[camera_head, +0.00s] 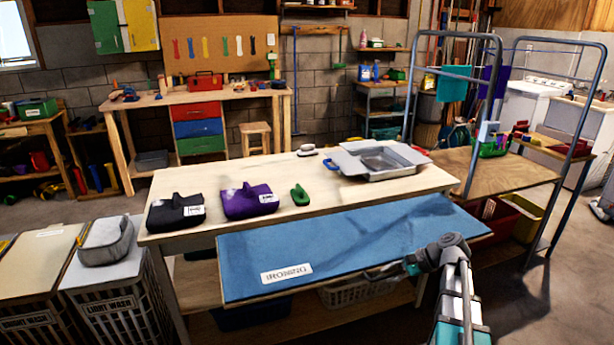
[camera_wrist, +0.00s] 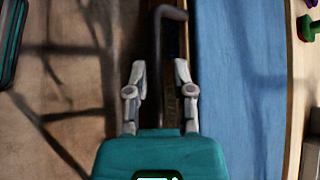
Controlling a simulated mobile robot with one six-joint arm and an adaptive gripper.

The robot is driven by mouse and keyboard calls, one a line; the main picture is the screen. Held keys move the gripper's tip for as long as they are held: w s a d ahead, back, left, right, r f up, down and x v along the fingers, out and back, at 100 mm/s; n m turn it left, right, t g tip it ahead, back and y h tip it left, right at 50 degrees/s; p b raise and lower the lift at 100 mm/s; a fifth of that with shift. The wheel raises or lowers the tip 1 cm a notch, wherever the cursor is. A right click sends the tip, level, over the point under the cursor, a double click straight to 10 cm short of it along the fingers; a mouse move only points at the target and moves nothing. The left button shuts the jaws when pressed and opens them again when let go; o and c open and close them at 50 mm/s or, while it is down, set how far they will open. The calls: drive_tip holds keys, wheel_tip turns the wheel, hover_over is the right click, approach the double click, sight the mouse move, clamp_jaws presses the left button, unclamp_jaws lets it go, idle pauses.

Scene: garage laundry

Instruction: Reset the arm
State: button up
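My arm reaches up from the lower right of the head view, bent at a grey joint. My gripper (camera_head: 384,272) is at the front edge of the blue ironing surface (camera_head: 345,240), low over that edge. In the wrist view my gripper (camera_wrist: 160,66) shows two grey fingers standing apart, with a teal body below them. A dark curved rod (camera_wrist: 170,13) shows between and beyond the fingers. I cannot tell whether it touches them, and nothing is clearly clamped. The blue surface (camera_wrist: 238,90) runs along the right of the wrist view.
Behind the ironing surface, a wooden table (camera_head: 310,180) holds a black bundle (camera_head: 176,212), a purple bundle (camera_head: 249,200), a green object (camera_head: 299,195) and a metal tray (camera_head: 380,160). A metal-framed cart (camera_head: 500,172) stands right. Laundry bins (camera_head: 110,290) stand left. Open floor lies at lower right.

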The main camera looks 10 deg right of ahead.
drive_tip(key=shift+s+a+r+n+p, duration=0.3)
drive_tip(key=shift+s+r+p, duration=0.2)
drive_tip(key=shift+p, duration=0.25)
drive_tip(key=shift+s+a+r+n+h+p, duration=0.15)
drive_tip(key=shift+s+r+n+h+p, duration=0.25)
drive_tip(key=shift+s+h+p, duration=0.4)
drive_tip(key=s+a+f+n+g+h+b, duration=0.2)
drive_tip(key=s+a+f+n+h, duration=0.1)
drive_tip(key=a+f+n+h, duration=0.25)
drive_tip(key=s+a+f+n+g+h+b, duration=0.1)
drive_tip(key=s+a+f+n+h+b, duration=0.2)
drive_tip(key=a+n, duration=0.45)
wheel_tip(320, 180, up, 14)
drive_tip(key=a+m+p, duration=0.1)
drive_tip(key=p, duration=1.6)
drive_tip(key=shift+s+a, duration=0.25)
